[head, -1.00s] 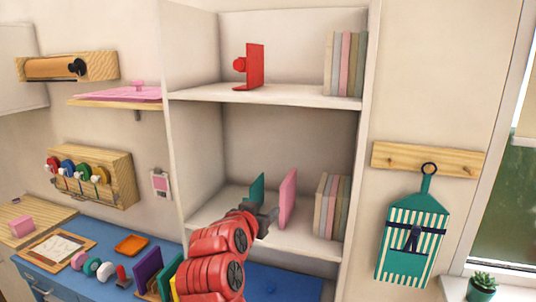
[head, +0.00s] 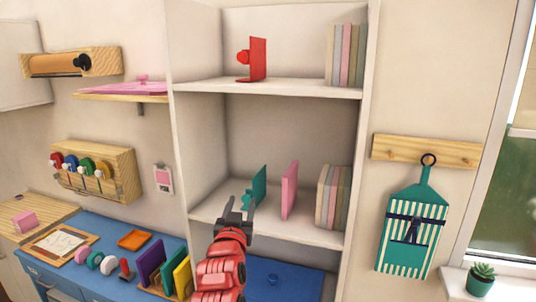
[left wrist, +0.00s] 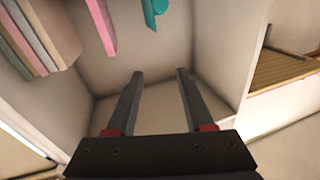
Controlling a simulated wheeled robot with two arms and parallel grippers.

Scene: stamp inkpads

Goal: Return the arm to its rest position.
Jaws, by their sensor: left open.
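My left gripper (head: 236,205) is open and empty in front of the middle shelf (head: 305,233), with the red arm rising from below. In the left wrist view its two dark fingers (left wrist: 158,80) are spread apart with nothing between them. A teal upright piece with a round knob (head: 259,187) stands on that shelf beyond the gripper, apart from it. It shows in part at the top of the left wrist view (left wrist: 149,10). A pink upright panel (head: 289,190) stands just right of it, also seen in the left wrist view (left wrist: 102,25). My right gripper is not in view.
Books (head: 332,197) stand at the shelf's right end. A red bookend-like piece (head: 257,60) is on the shelf above. Purple (head: 150,262), green and yellow upright pieces stand on the blue counter (head: 90,225) at lower left.

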